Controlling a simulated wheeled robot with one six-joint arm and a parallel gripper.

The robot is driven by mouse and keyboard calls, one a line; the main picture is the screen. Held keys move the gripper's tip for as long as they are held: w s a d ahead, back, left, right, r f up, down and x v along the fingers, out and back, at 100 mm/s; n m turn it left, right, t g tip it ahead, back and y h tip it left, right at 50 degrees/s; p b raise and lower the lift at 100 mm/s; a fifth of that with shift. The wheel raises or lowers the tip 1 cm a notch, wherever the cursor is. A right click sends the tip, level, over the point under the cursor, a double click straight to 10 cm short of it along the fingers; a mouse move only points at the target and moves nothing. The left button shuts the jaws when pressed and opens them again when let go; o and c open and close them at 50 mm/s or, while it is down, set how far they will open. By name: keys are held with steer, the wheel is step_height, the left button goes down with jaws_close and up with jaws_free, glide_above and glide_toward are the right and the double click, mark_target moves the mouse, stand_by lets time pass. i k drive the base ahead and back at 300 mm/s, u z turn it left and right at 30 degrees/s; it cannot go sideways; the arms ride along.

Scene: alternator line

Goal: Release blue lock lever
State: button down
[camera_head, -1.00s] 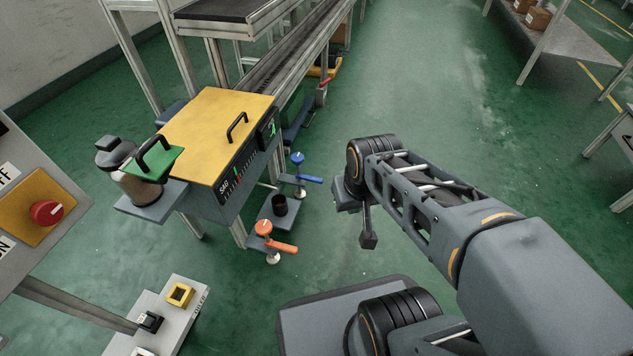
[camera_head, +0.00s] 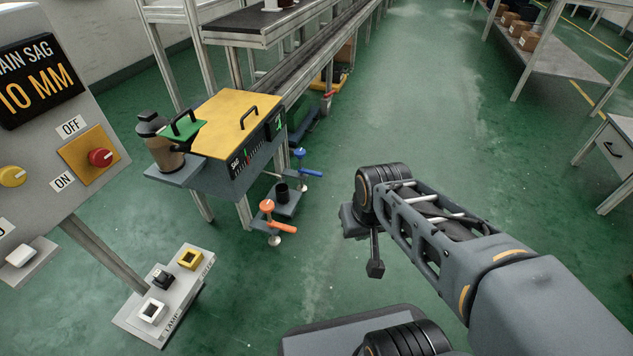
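The blue lock lever (camera_head: 309,172) sticks out to the right from a blue-topped post at the right side of the yellow-topped machine (camera_head: 227,109). An orange lever (camera_head: 279,229) on a similar post is nearer to me. My gripper (camera_head: 375,268) hangs below the dark wrist joint, to the right of both levers and apart from them. It looks small and narrow here, and its fingers cannot be made out. Nothing is seen held in it.
A control panel (camera_head: 60,110) with a red OFF/ON knob stands at the left. Below it is a low plate with several square buttons (camera_head: 190,259). A conveyor (camera_head: 300,55) runs away behind the machine. Green floor to the right is clear.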

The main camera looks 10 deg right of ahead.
mark_target(315, 173)
steer(key=u, duration=0.25)
steer(key=i, duration=1.2)
steer(key=z, duration=0.1)
